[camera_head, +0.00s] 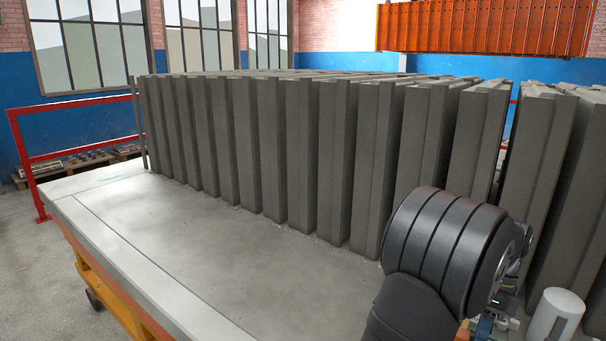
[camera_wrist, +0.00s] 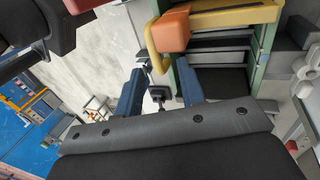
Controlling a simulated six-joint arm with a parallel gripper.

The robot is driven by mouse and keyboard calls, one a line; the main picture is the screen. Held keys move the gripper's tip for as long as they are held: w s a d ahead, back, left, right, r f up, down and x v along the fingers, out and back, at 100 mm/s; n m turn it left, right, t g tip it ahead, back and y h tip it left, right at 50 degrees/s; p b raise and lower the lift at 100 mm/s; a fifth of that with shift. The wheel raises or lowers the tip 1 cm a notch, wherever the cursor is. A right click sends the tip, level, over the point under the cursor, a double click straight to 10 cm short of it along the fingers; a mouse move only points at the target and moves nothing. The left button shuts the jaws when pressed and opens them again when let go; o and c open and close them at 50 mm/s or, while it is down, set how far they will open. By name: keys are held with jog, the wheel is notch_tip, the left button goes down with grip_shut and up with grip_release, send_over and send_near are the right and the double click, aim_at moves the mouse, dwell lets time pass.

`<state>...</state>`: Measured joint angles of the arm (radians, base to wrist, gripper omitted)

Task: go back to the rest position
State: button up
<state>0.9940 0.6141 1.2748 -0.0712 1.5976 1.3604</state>
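My gripper (camera_wrist: 160,70) shows in the wrist view with its two blue fingers spread apart. I see nothing held between them; a small dark item in the gap seems to lie beyond the fingers. In the head view my black arm fills the lower right, and the gripper itself is mostly hidden behind it. A long row of upright grey concrete panels (camera_head: 300,150) stands on a grey bed (camera_head: 150,215). My arm appears in front of the right part of the row; I cannot tell how far apart they are.
A green-framed rack (camera_wrist: 268,45) with a yellow and orange handle (camera_wrist: 172,30) lies close beyond the fingers in the wrist view. A red railing (camera_head: 75,152) stands at left. An orange ribbed beam (camera_head: 485,27) hangs at upper right. The front bed surface is clear.

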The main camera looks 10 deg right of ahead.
jog(key=shift+x, duration=2.6)
